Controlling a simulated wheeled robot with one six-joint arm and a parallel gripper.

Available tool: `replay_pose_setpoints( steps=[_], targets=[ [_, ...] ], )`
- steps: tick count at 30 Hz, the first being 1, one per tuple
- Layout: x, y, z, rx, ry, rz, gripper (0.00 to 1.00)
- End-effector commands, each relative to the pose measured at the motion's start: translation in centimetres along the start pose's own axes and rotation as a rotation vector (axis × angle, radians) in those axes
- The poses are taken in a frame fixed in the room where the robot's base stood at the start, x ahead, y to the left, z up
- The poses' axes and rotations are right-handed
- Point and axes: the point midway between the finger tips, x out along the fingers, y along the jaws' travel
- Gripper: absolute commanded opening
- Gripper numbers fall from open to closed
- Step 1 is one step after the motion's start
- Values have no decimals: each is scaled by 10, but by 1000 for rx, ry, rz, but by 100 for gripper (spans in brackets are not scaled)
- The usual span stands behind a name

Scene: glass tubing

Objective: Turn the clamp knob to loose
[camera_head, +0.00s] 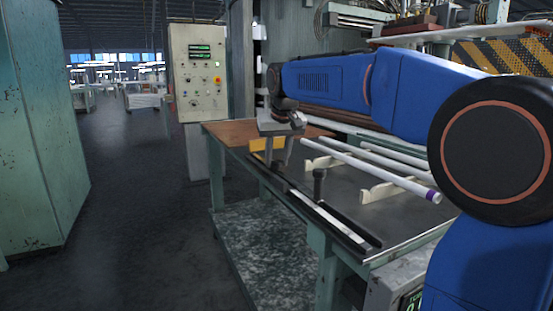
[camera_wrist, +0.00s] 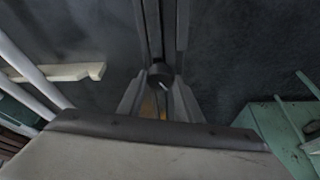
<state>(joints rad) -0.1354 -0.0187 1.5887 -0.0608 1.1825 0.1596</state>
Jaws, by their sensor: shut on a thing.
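The clamp knob (camera_wrist: 159,72) is a dark round knob with a pale mark, seen between my fingertips in the wrist view. It sits in line with the long rail (camera_wrist: 161,25). My gripper (camera_wrist: 159,82) is shut on the knob, one finger on each side. In the head view my gripper (camera_head: 277,155) points down over the far part of the bench, by a yellow plate (camera_head: 258,145). The fingers hide the knob there. The way the pale mark points is too small to read surely.
A black post (camera_head: 319,180) stands by the rail, nearer than my gripper. White tubes (camera_head: 372,168) lie on cream notched supports (camera_head: 398,188) to the right. A control panel (camera_head: 198,72) stands behind the bench. The floor left of the bench is clear.

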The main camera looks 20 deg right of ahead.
Motion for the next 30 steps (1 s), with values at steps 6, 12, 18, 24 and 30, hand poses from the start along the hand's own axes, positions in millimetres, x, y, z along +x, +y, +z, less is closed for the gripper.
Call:
replay_pose_setpoints(
  steps=[6, 12, 18, 24, 30],
  targets=[
    [0, 3, 0, -186, 0, -78, 10],
    [0, 4, -1, -361, 0, -150, 10],
    [1, 5, -2, -521, 0, -217, 10],
    [1, 6, -2, -648, 0, -269, 10],
    [1, 6, -3, -730, -1, -302, 10]
  ],
)
